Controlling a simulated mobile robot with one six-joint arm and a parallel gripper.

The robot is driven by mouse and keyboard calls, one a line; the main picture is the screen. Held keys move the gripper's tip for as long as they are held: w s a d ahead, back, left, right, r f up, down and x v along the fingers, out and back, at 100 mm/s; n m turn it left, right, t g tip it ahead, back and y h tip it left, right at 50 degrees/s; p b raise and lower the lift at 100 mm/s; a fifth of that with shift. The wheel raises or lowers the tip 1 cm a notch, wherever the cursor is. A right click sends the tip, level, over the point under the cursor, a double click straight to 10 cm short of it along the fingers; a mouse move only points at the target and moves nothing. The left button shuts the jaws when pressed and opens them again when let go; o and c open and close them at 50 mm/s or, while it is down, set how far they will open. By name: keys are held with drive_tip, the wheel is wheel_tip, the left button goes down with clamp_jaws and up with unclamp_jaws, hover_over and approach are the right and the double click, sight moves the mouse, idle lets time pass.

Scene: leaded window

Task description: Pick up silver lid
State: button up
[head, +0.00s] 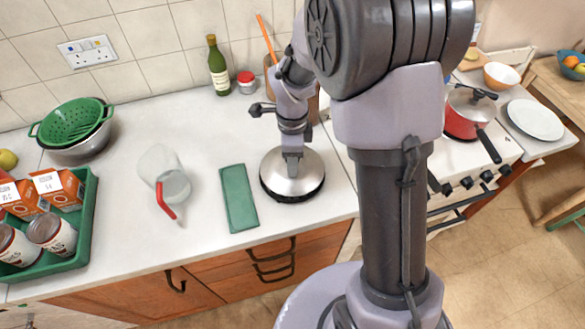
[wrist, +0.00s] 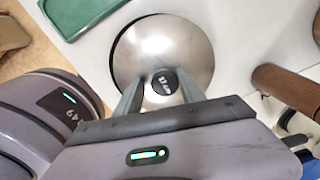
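The silver lid (head: 308,180) is round and domed and rests on a dark round base on the white counter. In the wrist view the lid (wrist: 165,45) fills the upper middle, with its black knob (wrist: 164,82) facing me. My gripper (head: 292,165) points down over the lid's centre. In the wrist view my gripper's fingers (wrist: 162,85) are apart, one on each side of the knob. A small gap seems to show beside the knob, and nothing is held off the counter. In the head view the knob is hidden by my gripper.
A green mat (head: 238,198) lies just left of the lid. A utensil pot (head: 313,104) and wine bottle (head: 218,70) stand behind. A red pan (head: 462,118) sits on the stove at right.

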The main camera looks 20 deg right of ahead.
drive_tip(key=shift+s+f, duration=0.1)
drive_tip(key=shift+f, duration=0.1)
clamp_jaws()
drive_tip(key=shift+f, duration=0.1)
